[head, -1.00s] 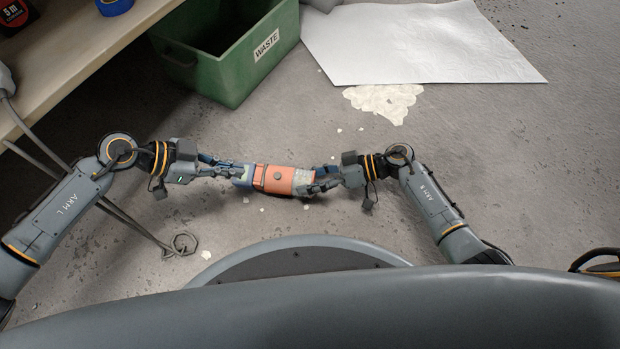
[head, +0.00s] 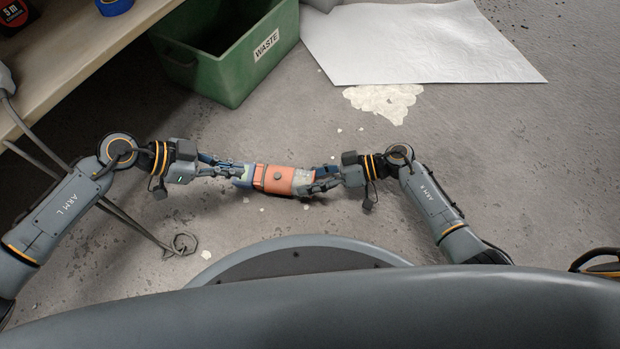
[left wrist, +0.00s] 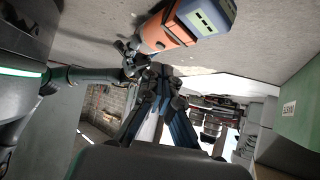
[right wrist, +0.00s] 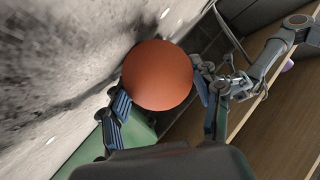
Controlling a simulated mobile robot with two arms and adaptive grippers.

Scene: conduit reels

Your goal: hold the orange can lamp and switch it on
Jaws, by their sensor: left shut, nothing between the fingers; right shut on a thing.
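The orange can lamp (head: 279,179) lies sideways between my two grippers, with a small grey round spot on its side. Its blue end faces left; in the left wrist view this blue cap (left wrist: 206,15) has pale marks. My right gripper (head: 315,182) is shut on the lamp's right part, and the lamp's round orange end (right wrist: 157,75) fills the space between its fingers in the right wrist view. My left gripper (head: 236,171) is shut and empty, its tips close to the blue end. I cannot tell whether they touch, or whether the lamp is lit.
A green waste bin (head: 223,62) stands beyond the lamp, near a shelf (head: 80,48) at the left. A white sheet (head: 410,45) and a pale spill (head: 383,100) lie on the floor. A cable (head: 183,244) ends in a loop at front left.

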